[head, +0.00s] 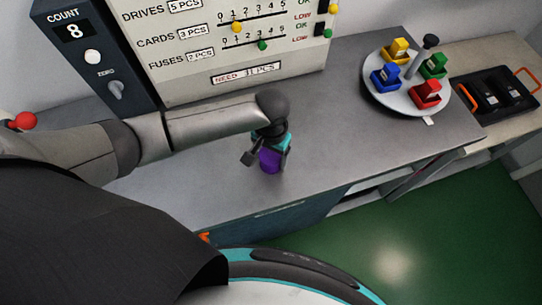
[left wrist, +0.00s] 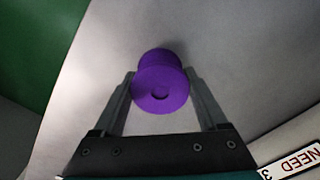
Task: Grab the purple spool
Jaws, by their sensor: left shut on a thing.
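The purple spool (head: 270,161) stands on the grey bench top, near its front edge. In the left wrist view the spool (left wrist: 161,85) sits between the two fingers, with its round end and a small dark hole facing the camera. My left gripper (head: 266,156) comes down over the spool from above and is shut on it. In the left wrist view the left gripper (left wrist: 161,92) has one finger against each side of the spool. The gripper hides part of the spool in the head view. My right gripper is not in view.
A round grey tray (head: 405,101) with yellow, blue, green and red blocks stands at the right. A black case (head: 497,97) with orange handles lies beyond it. A count panel (head: 225,45) stands behind the bench. The bench right of the spool is clear.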

